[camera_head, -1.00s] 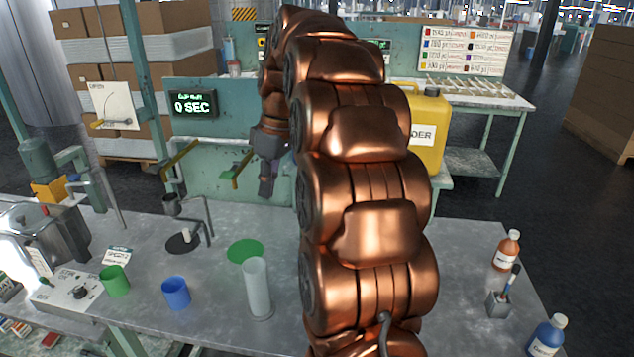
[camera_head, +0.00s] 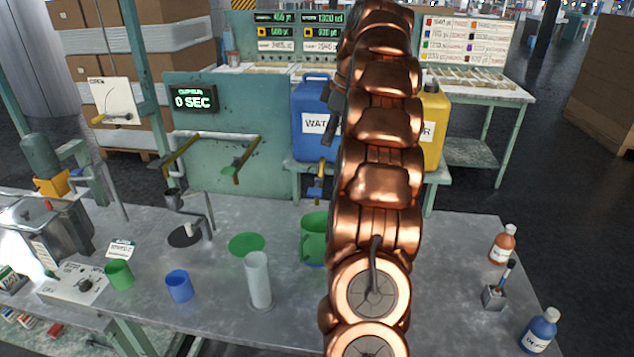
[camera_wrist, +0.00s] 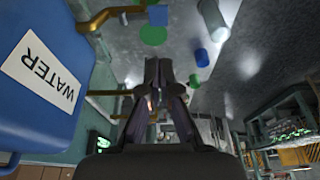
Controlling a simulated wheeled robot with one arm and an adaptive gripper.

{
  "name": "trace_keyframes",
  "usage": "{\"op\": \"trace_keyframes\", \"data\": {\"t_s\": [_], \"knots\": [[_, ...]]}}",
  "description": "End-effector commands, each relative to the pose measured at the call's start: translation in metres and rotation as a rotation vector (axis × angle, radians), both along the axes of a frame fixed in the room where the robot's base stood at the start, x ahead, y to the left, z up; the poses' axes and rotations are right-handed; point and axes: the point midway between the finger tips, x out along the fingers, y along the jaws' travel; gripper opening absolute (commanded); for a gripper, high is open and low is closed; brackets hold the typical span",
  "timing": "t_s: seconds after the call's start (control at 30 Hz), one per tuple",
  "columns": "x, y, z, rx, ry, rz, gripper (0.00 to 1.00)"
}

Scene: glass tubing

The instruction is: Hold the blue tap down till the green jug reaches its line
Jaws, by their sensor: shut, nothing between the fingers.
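The green jug (camera_head: 313,238) stands on the table, below the blue tap (camera_head: 316,187), its right side hidden by my arm. I cannot make out its line or level. The tap sticks out below the blue water container (camera_head: 310,120). In the wrist view the container (camera_wrist: 35,90) fills the left, and a blue paddle (camera_wrist: 157,15), apparently the tap's, shows ahead on a brass pipe. My gripper (camera_wrist: 160,66) is shut and empty, beside the container and apart from the paddle. In the head view my arm partly hides it.
A green tap (camera_head: 238,168) stands left of the container. A clear cylinder (camera_head: 258,280), blue cup (camera_head: 178,287), green cup (camera_head: 118,275) and green disc (camera_head: 246,245) are on the table. The timer (camera_head: 193,99) reads 0 SEC. A yellow container (camera_head: 433,125) is behind my arm.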

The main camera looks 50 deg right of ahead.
Motion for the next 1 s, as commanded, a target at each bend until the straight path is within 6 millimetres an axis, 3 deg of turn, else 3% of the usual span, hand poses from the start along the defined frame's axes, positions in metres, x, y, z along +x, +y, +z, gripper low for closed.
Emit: {"op": "trace_keyframes", "data": {"t_s": [0.27, 0.9, 1.0], "knots": [[0.002, 0.002, -0.012, 0.001, 0.001, -0.001, 0.0], [0.017, 0.012, -0.075, 0.001, 0.001, 0.0, 0.0], [0.019, 0.014, -0.078, 0.002, 0.003, 0.0, 0.0]]}}
